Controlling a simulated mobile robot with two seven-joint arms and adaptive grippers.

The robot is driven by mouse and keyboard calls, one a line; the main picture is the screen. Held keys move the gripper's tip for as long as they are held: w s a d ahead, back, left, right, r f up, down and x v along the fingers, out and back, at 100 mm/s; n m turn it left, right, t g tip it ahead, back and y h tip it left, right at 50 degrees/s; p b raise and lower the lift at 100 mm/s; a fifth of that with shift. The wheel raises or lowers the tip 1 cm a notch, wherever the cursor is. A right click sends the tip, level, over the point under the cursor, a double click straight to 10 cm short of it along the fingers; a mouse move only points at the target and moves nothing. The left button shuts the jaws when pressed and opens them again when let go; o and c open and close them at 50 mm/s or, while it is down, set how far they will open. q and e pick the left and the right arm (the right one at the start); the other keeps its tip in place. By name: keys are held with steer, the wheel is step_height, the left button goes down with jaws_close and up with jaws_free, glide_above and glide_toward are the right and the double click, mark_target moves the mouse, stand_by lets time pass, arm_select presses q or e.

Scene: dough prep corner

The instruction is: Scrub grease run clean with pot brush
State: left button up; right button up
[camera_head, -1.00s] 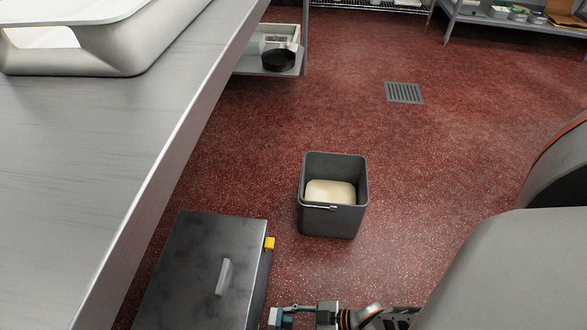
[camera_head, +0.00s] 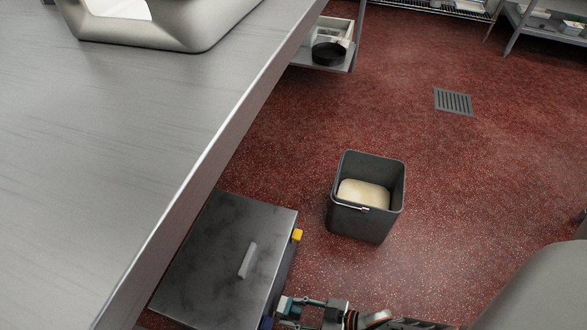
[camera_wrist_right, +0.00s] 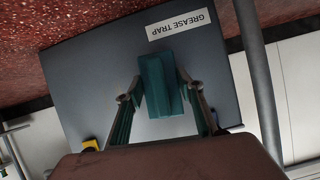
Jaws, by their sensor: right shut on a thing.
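My right gripper (camera_head: 290,308) is low at the bottom edge of the head view, by the right side of the grease trap (camera_head: 225,255). It is shut on a teal block-shaped piece (camera_wrist_right: 164,84), which I take for the pot brush. Its bristles are not made out. In the right wrist view the piece sits between the two fingers, in front of the trap's dark grey side with its "GREASE TRAP" label (camera_wrist_right: 180,30). Whether it touches that side I cannot tell. No grease run is clearly made out. My left gripper is not in view.
A dark grey bucket (camera_head: 356,222) holding a pale lump stands on the red floor right of the trap. A floor drain (camera_head: 453,101) lies beyond. Open floor lies to the right.

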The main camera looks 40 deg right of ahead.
steer(key=shift+w+a, duration=0.65)
steer(key=shift+w, duration=0.2)
stand_by(0.3)
steer(key=shift+w+d, duration=0.75)
steer(key=shift+d, duration=0.2)
steer(key=shift+w+d, duration=0.75)
steer(key=shift+d, duration=0.2)
steer(key=shift+w+d+r, duration=0.15)
steer(key=shift+w+d, duration=0.75)
steer(key=shift+w, duration=0.05)
steer(key=shift+w+d, duration=0.8)
steer(key=shift+d, duration=0.3)
steer(key=shift+w+d, duration=0.75)
steer(key=shift+d, duration=0.35)
steer(key=shift+s+d, duration=0.1)
